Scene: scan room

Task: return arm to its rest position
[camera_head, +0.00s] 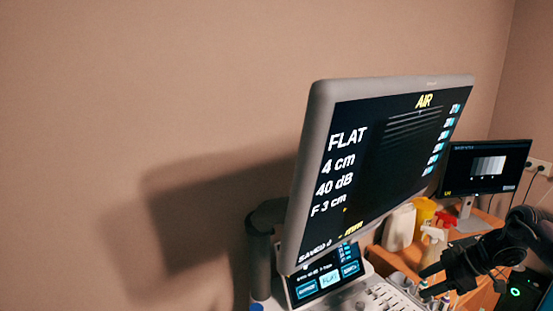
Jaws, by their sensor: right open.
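My right gripper (426,281) is at the lower right, with its black arm coming in from the right edge. Its two dark fingers point left and stand apart, and I see nothing between them. The fingers appear over or in front of the right part of the ultrasound machine's control panel (375,297); I cannot tell whether they touch it. My left gripper is not in view.
A large tilted monitor (385,155) reading FLAT and AIR stands above a small touchscreen (328,281). Bare wall (140,100) fills the left.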

